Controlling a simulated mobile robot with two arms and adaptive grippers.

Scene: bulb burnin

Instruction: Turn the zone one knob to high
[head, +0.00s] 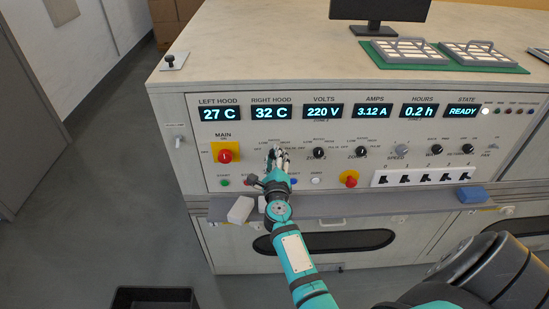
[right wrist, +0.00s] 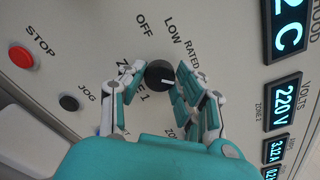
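The zone one knob (right wrist: 160,74) is a round black knob with a white pointer line, on the sloping panel face. In the right wrist view its pointer is toward the right finger, a little past the RATED label. OFF and LOW are readable; the HIGH label is hidden by the finger. My right gripper (right wrist: 160,92) has its fingers spread on either side of the knob; I cannot tell whether they touch it. In the head view my right gripper (head: 279,158) covers the knob.
Two similar knobs (head: 319,153) sit right of my gripper. A red-yellow MAIN switch (head: 225,156) is to the left. A ledge below carries a white block (head: 240,209) and a blue block (head: 472,194). In the wrist view a red STOP button (right wrist: 21,57) and black JOG button (right wrist: 68,103) are nearby.

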